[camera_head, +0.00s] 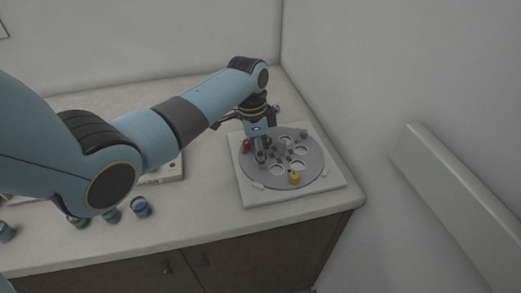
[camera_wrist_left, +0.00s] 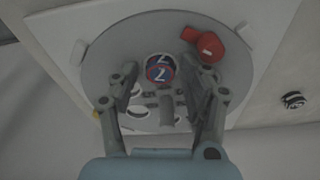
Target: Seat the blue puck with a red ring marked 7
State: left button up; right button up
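A round grey plate (camera_head: 315,170) with several round holes lies on a white square base (camera_head: 262,198). In the left wrist view, a blue puck with a red ring (camera_wrist_left: 159,74) and a white mark is at the plate, between my fingers. The mark looks like a 2 or 7; I cannot tell which. A similar mark shows just above it. My left gripper (camera_wrist_left: 165,72) has its fingers apart, with gaps on both sides of the puck. In the head view the left gripper (camera_head: 261,158) points down over the plate's left part and hides the puck. My right gripper is not in view.
A yellow knob (camera_head: 294,178) is at the plate's front. Several pucks, one blue (camera_head: 140,206), stand at the counter's front left. A wall lies to the right.

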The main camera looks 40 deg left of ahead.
pick_arm(q)
jog(key=shift+r, duration=0.25)
notch_tip(320, 180, up, 11)
jog(key=a, duration=0.1)
jog(key=shift+s+r, duration=0.2)
jog(key=shift+s, duration=0.25)
dwell(0.6)
